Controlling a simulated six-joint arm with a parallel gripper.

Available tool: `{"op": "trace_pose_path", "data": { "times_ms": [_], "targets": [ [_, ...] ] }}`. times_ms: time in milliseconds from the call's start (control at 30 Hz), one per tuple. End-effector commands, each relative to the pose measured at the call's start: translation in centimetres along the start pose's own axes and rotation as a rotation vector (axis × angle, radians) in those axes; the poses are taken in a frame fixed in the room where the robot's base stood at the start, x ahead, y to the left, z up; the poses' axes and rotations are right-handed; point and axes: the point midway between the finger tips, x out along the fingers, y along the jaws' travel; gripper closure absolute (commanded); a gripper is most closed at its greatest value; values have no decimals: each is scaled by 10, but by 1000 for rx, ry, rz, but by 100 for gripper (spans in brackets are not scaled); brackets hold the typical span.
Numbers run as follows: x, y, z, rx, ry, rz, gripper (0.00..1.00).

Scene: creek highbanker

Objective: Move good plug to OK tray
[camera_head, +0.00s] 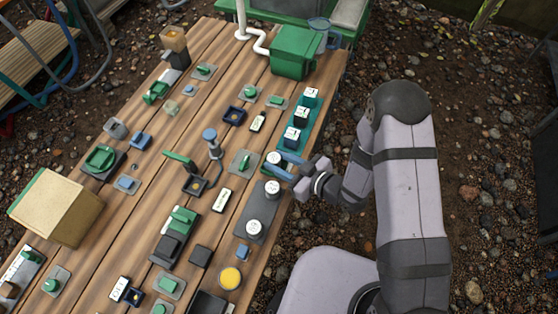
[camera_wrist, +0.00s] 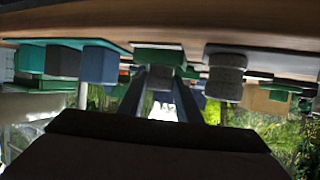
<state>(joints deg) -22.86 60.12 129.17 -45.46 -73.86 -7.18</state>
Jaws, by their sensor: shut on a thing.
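My gripper (camera_head: 287,167) is shut on a plug (camera_head: 274,158) with a round white top, at the table's right edge. In the wrist view, its two fingers (camera_wrist: 158,85) close on a dark grey body (camera_wrist: 160,72). Two similar white-topped grey plugs, a nearer one (camera_head: 254,228) and a farther one (camera_head: 272,188), stand on a dark grey tray (camera_head: 262,209) just in front of my gripper. A teal tray (camera_head: 285,153) behind it bears three blocks with white marked tops. I cannot read an OK mark on either tray.
Green parts on grey pads (camera_head: 244,162), a blue post (camera_head: 211,142), a yellow round piece (camera_head: 231,278) and a cardboard box (camera_head: 55,208) crowd the wooden table. A green bin (camera_head: 295,52) stands at the far end. Bare planks show between the items.

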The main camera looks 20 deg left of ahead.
Motion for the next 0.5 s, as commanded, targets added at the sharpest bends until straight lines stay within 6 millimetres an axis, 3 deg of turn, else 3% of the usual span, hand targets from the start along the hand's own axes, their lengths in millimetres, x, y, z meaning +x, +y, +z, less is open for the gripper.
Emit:
{"op": "trace_pose_path", "data": {
  "times_ms": [400, 433, 500],
  "targets": [
    [2, 0, 5, -1, 1, 0, 92],
    [2, 0, 3, -1, 0, 0, 61],
    [1, 0, 3, 0, 0, 0, 50]
  ]
}}
